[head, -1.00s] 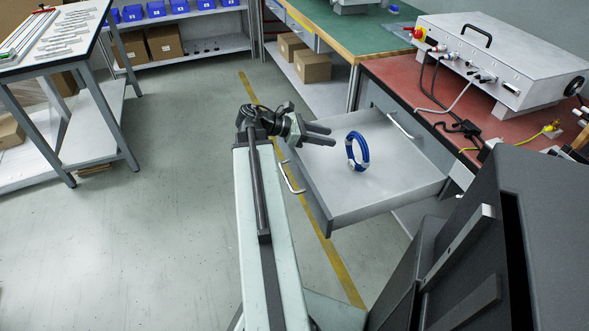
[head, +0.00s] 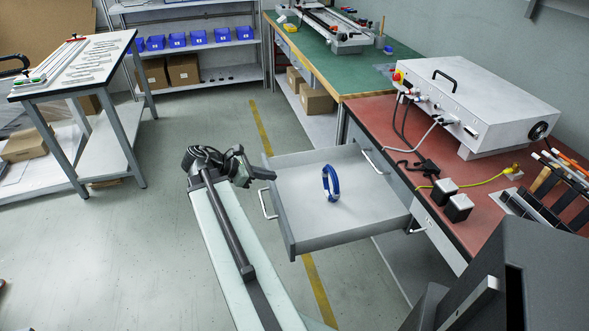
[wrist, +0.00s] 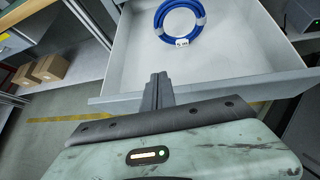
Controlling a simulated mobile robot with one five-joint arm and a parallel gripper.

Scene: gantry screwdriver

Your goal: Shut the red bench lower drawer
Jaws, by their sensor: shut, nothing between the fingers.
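The red bench's open grey drawer (head: 310,222) sticks far out to the left of the bench in the head view. It looks like the lower one, as a shut drawer's handle (head: 372,162) shows above its back end. The open drawer's bar handle (head: 266,204) is on its front panel. My gripper (head: 271,175) is shut and empty, near the top edge of that panel. In the wrist view my shut fingers (wrist: 160,80) overlap the drawer's front panel (wrist: 225,88); contact cannot be told. A blue cable coil (head: 331,183) lies in the drawer, also in the wrist view (wrist: 180,22).
The red bench top (head: 400,150) carries a grey control box (head: 480,100), cables and tools. A green-topped bench (head: 370,70) stands behind it. A white-topped table (head: 75,65) is at left. The floor (head: 130,240) left of the drawer is clear.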

